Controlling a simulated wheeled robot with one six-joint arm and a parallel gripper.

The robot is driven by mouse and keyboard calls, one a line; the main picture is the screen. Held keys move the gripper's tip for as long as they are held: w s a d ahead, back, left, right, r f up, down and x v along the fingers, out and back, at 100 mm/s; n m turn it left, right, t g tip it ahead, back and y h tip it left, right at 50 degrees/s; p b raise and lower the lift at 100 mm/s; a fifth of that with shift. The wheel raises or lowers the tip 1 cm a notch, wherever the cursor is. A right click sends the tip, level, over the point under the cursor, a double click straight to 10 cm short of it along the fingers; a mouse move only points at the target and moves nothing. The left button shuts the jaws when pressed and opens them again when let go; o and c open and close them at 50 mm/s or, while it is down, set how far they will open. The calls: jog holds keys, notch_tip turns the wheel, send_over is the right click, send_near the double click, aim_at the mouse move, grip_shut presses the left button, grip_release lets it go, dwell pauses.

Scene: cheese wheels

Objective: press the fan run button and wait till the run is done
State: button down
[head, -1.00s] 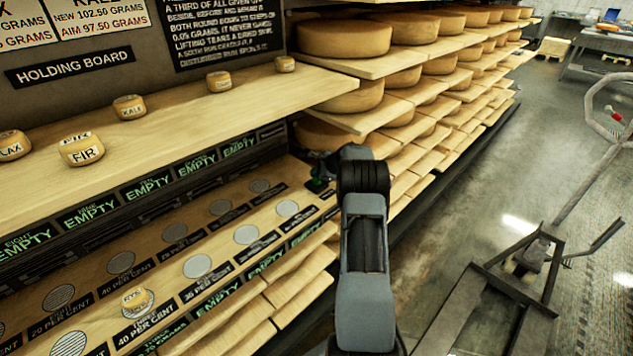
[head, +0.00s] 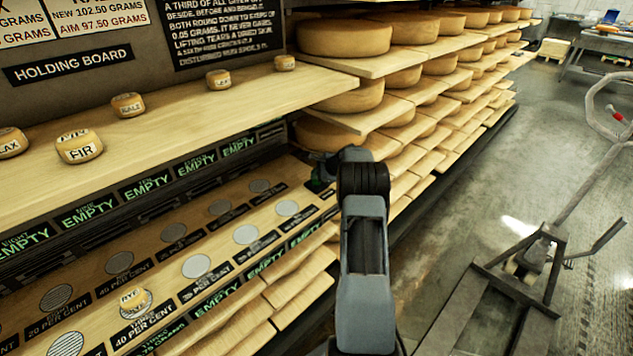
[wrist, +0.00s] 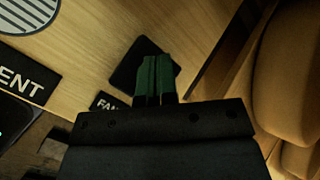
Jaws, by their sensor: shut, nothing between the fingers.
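My gripper (wrist: 156,60) is shut and empty, its two green fingers together. In the wrist view the fingertips lie over a black square pad (wrist: 129,72) on the wooden board. Whether they touch it, and any button under them, I cannot tell. A black label starting "FA" (wrist: 105,102) lies beside the pad, partly hidden by my gripper. In the head view my gripper (head: 318,184) is at the right end of the lower board, mostly hidden by my own wrist. No running fan shows.
The lower board has several round grey discs (head: 247,234); a small cheese (head: 133,298) sits on one. Small labelled cheeses, including FIR (head: 79,147), stand on the upper shelf (head: 190,112). Large cheese wheels (head: 345,38) fill shelves beyond my arm. Open floor lies right, with a pallet truck (head: 530,262).

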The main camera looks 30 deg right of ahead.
jog(key=shift+f, duration=0.3)
jog(key=shift+r, duration=0.1)
dwell(0.4)
jog(key=shift+r+p, duration=0.35)
jog(key=shift+r, duration=0.45)
jog(key=shift+r, duration=0.15)
jog(key=shift+r+p, duration=1.65)
jog(key=shift+r, duration=0.75)
